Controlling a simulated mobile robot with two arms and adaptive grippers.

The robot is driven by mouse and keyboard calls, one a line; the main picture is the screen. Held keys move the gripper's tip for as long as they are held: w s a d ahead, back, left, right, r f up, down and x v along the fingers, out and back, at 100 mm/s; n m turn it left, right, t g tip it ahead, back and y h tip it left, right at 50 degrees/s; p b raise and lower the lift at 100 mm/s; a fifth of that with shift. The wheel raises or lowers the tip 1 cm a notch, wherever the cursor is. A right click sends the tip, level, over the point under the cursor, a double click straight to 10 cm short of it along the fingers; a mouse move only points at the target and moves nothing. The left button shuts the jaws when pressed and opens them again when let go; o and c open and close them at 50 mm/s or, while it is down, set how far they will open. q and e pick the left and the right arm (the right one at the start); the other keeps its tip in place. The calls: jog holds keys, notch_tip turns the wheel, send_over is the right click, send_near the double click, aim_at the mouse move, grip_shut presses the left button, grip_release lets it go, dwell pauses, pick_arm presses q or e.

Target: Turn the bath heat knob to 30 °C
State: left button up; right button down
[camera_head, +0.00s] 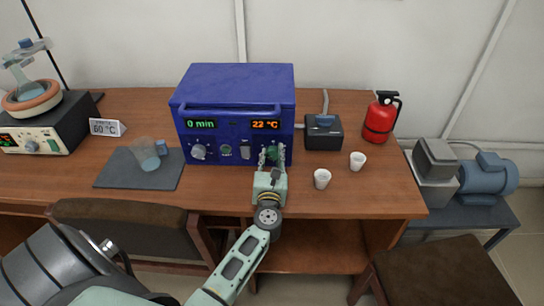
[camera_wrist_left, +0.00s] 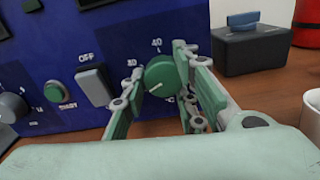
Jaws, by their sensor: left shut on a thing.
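A green round knob (camera_wrist_left: 165,74) sits at the lower right of the blue furnace-like unit (camera_head: 235,86). Its white mark points to the lower left; "40" is printed above it and a label reading 30 or 80 to its upper left. My left gripper (camera_head: 271,153) is at this knob, its fingers on either side and shut on it; they also show in the wrist view (camera_wrist_left: 158,78). In the head view the fingers partly cover the knob. The unit's right display (camera_head: 266,125) reads 22 °C. My right gripper is not in view.
A grey switch (camera_wrist_left: 95,87) marked OFF stands left of the knob. A heating bath (camera_head: 38,138) and a 60 °C sign (camera_head: 106,127) are at left.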

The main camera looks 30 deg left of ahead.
pick_arm(q)
jog(key=m+p, duration=0.1)
jog(key=m, duration=0.1)
jog(key=m+p, duration=0.1)
jog(key=m, duration=0.2)
jog(key=shift+s+a+r+m+p, duration=0.1)
jog(key=shift+a+r+m+p, duration=0.2)
jog(key=shift+m+p, duration=0.1)
jog(key=m+p, duration=0.1)
jog(key=m, duration=0.3)
jog(key=shift+d+r+p, duration=0.1)
jog(key=shift+r+p, duration=0.05)
jog(key=shift+p, duration=0.15)
jog(key=shift+m, duration=0.3)
jog(key=shift+r, duration=0.15)
jog(key=o, duration=1)
jog(key=shift+d+f, duration=0.1)
jog(key=shift+f, duration=0.1)
